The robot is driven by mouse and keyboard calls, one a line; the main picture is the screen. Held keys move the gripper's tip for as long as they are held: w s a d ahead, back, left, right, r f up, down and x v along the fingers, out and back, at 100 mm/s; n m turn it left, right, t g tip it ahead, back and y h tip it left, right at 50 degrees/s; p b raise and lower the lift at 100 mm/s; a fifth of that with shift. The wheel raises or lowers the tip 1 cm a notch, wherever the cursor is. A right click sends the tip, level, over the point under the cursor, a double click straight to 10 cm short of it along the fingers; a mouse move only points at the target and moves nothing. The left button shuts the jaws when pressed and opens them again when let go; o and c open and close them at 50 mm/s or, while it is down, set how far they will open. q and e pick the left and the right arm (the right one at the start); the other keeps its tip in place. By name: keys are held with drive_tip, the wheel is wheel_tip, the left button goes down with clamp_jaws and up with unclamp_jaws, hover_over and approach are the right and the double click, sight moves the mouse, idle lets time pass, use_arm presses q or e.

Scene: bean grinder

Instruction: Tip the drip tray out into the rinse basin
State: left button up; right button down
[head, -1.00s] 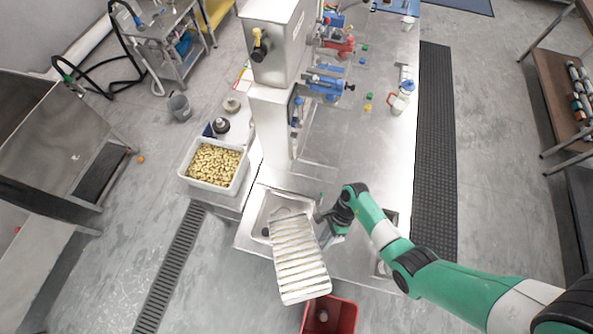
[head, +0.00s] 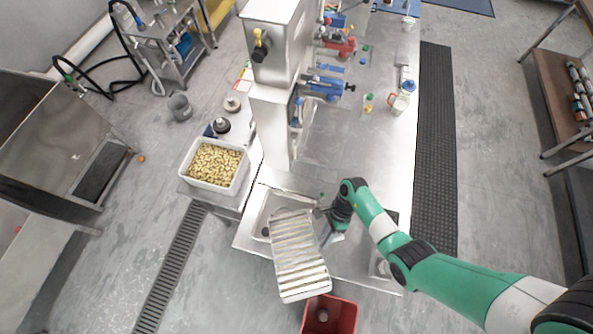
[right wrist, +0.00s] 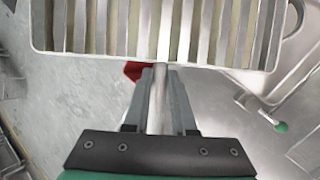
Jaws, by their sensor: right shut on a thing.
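The drip tray (head: 300,268) is a pale, oblong slatted tray. In the head view it is held over the near end of the steel counter, its lower end reaching past the edge. The rinse basin (head: 264,207) is a steel sink set into that end; the tray covers much of it. My right gripper (head: 328,222) is at the tray's right side. In the right wrist view its fingers (right wrist: 160,92) are shut on a short stub at the tray's edge, and the slats (right wrist: 160,28) spread beyond. I cannot tell what lies in the tray. My left gripper is not in view.
A red bin (head: 330,315) stands on the floor below the tray's lower end. A white tub of beans (head: 214,165) sits left of the counter. A tall steel machine (head: 272,110) rises behind the basin. A mug (head: 398,104) stands at the counter's right edge.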

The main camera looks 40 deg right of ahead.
drive_tip(key=shift+g+y+b, duration=0.3)
drive_tip(key=shift+g+b, duration=0.05)
drive_tip(key=shift+g, duration=0.05)
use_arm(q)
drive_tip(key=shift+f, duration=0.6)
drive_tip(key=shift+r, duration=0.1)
use_arm(e)
drive_tip(key=shift+r, duration=0.1)
drive_tip(key=shift+w+d+r+p, duration=0.1)
drive_tip(key=shift+w+r+p, duration=0.15)
drive_tip(key=shift+r+p, duration=0.1)
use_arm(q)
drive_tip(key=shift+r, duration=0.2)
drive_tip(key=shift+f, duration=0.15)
use_arm(e)
drive_tip(key=shift+f, duration=0.1)
drive_tip(key=shift+b, duration=0.45)
drive_tip(key=shift+m+g+y+b, duration=0.35)
drive_tip(key=shift+g+b, duration=0.25)
drive_tip(key=shift+b, duration=0.25)
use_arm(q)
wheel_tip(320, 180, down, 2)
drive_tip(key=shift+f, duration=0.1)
